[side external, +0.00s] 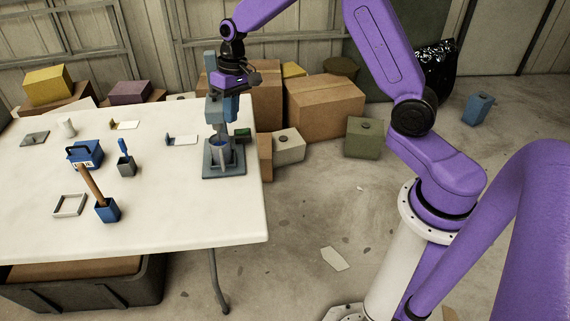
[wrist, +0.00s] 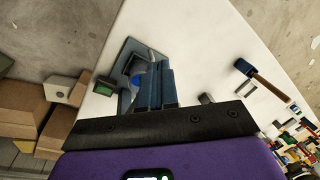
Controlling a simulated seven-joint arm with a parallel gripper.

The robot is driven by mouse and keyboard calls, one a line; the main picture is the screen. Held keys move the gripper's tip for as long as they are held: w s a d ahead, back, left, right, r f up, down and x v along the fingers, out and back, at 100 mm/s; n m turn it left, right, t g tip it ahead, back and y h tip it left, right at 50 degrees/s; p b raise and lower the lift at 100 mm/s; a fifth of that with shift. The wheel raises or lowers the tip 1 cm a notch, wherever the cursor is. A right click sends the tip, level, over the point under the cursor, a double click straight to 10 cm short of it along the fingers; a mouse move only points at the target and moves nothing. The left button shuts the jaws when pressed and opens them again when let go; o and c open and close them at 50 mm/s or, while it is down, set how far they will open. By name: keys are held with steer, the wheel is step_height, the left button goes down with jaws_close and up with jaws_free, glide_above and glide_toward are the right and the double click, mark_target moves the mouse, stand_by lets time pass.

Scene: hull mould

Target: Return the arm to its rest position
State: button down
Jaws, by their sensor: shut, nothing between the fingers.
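My gripper (side external: 231,112) is above the right end of the table, with its fingers together and nothing held. In the wrist view my gripper (wrist: 156,70) shows its blue fingers side by side, partly covering the stand below. I cannot tell whether the fingers touch the stand.
Cardboard boxes (side external: 325,105) stand behind the table. Floor to the right is mostly clear.

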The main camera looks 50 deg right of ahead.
steer(key=s+a+r+n, duration=0.3)
steer(key=s, duration=0.6)
steer(key=s+a+r+n, duration=0.3)
steer(key=s+n, duration=0.1)
steer(key=s, duration=0.6)
steer(key=s+d+n, duration=0.2)
steer(key=s+n, duration=0.1)
steer(key=s, duration=0.5)
steer(key=s+d+n+h, duration=0.1)
steer(key=s+d+n, duration=0.1)
steer(key=s, duration=0.6)
steer(key=shift+s+d+n+h, duration=0.3)
steer(key=shift+d+n, duration=0.1)
steer(key=shift+d, duration=0.1)
